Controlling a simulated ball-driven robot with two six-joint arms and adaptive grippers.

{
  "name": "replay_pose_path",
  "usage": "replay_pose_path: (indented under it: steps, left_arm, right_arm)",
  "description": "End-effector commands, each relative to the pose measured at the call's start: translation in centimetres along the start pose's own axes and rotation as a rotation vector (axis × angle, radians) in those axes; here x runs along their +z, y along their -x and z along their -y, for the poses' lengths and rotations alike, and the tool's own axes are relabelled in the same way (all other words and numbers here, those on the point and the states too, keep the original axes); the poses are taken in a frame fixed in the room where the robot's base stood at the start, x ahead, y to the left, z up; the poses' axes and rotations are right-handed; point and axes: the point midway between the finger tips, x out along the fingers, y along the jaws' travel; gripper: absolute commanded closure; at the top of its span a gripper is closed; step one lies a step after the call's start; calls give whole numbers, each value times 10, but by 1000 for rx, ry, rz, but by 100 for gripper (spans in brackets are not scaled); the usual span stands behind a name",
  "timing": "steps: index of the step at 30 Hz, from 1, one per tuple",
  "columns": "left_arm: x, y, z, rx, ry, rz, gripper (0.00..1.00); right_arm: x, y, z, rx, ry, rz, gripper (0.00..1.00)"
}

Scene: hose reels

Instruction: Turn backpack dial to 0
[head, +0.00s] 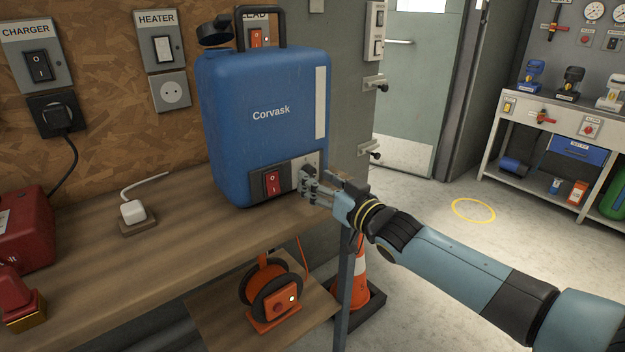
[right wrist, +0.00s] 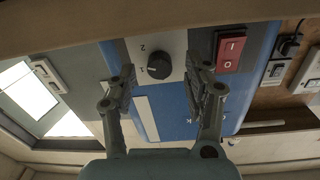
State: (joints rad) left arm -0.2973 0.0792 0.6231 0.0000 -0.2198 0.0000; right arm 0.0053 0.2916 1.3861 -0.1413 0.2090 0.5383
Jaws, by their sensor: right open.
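The backpack (head: 262,110) is a blue "Corvask" unit with a black handle, upright on the wooden bench. Its low front panel has a red rocker switch (head: 272,183), also in the right wrist view (right wrist: 231,49). The black round dial (right wrist: 158,66) sits on a light plate in the right wrist view, which shows the backpack upside down. Small numbers are beside it; its exact setting is hard to read. My right gripper (head: 308,186) is open at the panel, its fingers either side of the dial, apparently not touching. In the head view the gripper largely hides the dial. My left gripper is out of view.
The bench (head: 170,245) holds a white plug (head: 133,211) and red items at left. A traffic cone (head: 361,275) is under my right forearm. Open floor lies to the right.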

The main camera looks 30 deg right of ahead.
Motion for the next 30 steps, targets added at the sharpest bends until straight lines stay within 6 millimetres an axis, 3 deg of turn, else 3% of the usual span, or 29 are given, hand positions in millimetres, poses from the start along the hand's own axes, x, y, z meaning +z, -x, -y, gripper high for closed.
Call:
replay_pose_path:
  steps: [6, 14, 26, 30]
  left_arm:
    - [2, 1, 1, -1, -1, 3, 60]
    - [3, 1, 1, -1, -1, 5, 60]
    - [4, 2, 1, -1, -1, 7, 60]
    - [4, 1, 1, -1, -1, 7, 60]
  right_arm:
    - [0, -19, 0, 1, 0, 1, 49]
    - [0, -21, 0, 0, 0, 1, 49]
    - [0, -20, 0, 0, 0, 2, 99]
    - [0, -20, 0, 0, 2, 2, 100]
